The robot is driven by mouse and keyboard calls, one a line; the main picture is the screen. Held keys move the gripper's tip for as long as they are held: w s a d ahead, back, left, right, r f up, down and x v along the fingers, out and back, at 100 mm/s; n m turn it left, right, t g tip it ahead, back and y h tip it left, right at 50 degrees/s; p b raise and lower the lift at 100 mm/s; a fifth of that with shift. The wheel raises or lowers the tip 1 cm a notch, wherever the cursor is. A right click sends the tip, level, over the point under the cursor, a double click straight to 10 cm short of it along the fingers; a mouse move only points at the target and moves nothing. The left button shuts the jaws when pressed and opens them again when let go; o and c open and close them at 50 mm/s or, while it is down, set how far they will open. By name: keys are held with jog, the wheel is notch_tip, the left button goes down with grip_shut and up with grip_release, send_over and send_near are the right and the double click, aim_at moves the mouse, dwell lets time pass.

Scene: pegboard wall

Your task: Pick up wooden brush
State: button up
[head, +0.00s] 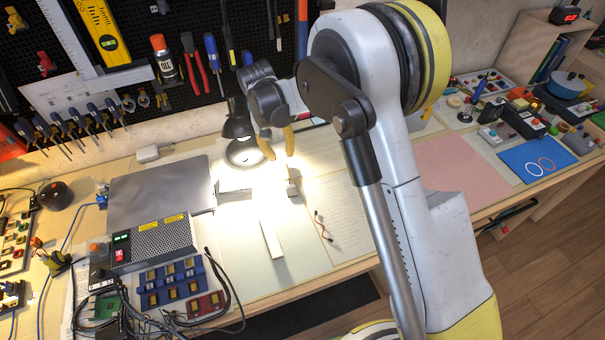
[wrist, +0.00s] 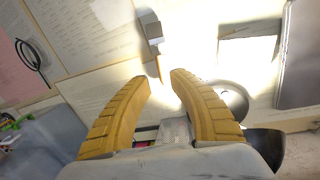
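A thin wooden piece (wrist: 160,68) shows between and just beyond my fingertips in the wrist view, in line with a small grey block with a dark edge (wrist: 151,28). It looks like the wooden brush, but glare makes this uncertain. The block also shows in the head view (head: 292,188), under the lamp light. My gripper (head: 279,157) is above the bench behind the block, pointing down. Its two yellow fingers (wrist: 161,78) are apart with nothing gripped between them. A pale wooden strip (head: 271,240) lies on the bench nearer the front.
A black desk lamp (head: 238,125) stands close to the left of my gripper. A grey sheet (head: 160,187), a power supply box (head: 152,240) and cables are at left. A red wire (head: 323,225) lies right of the strip. A pink mat (head: 465,172) is at right.

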aim_at(286, 175)
notch_tip(286, 175, down, 5)
jog(key=shift+d+f+b, duration=0.1)
jog(key=shift+b, duration=0.85)
jog(key=f+b, duration=0.2)
jog(key=f, duration=0.1)
jog(key=d+f+b, duration=0.1)
jog(key=f, duration=0.1)
jog(key=shift+s+f, duration=0.2)
jog(key=shift+r, duration=0.1)
grip_shut()
